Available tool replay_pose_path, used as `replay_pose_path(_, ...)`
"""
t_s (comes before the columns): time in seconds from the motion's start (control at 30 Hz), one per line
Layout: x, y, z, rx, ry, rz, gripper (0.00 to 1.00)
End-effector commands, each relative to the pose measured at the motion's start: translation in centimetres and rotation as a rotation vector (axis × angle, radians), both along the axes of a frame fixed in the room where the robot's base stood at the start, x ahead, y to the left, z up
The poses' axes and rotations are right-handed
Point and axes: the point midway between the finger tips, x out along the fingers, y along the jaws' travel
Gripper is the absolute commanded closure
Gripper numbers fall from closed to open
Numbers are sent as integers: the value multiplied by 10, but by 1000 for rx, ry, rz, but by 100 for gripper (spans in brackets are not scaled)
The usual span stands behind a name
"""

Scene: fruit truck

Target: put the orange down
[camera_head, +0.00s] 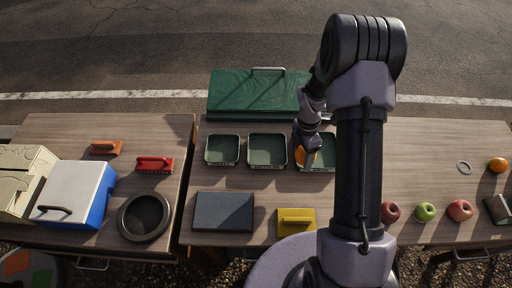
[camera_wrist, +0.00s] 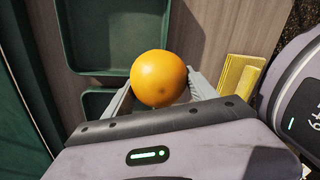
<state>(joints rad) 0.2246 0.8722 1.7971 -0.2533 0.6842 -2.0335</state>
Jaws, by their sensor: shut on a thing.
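My gripper (camera_wrist: 160,88) is shut on an orange (camera_wrist: 158,78), which sits between the two grey fingers in the wrist view. In the head view the held orange (camera_head: 300,156) shows beside the dark jaws, at the left part of the right-hand green tray (camera_head: 327,166). I cannot tell its exact height or whether it touches the tray. My arm hides part of that tray. A second orange (camera_head: 497,165) lies on the right side of the table.
Two more green trays (camera_head: 222,164) (camera_head: 267,164) stand to the left. Behind them is a green case (camera_head: 240,95). A dark slab (camera_head: 223,230) and yellow tool (camera_head: 296,222) lie in front.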

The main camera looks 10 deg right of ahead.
Motion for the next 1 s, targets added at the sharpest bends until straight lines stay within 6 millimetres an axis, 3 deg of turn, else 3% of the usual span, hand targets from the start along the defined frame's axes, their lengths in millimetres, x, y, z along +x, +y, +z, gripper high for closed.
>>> replay_pose_path(0.43, 75, 96, -14, 1, -2, 3, 91)
replay_pose_path(0.67, 92, 116, -15, 0, -1, 2, 91)
replay_pose_path(0.83, 91, 116, -50, 1, 1, -1, 91)
replay_pose_path(1.0, 92, 116, -49, 0, -1, 0, 91)
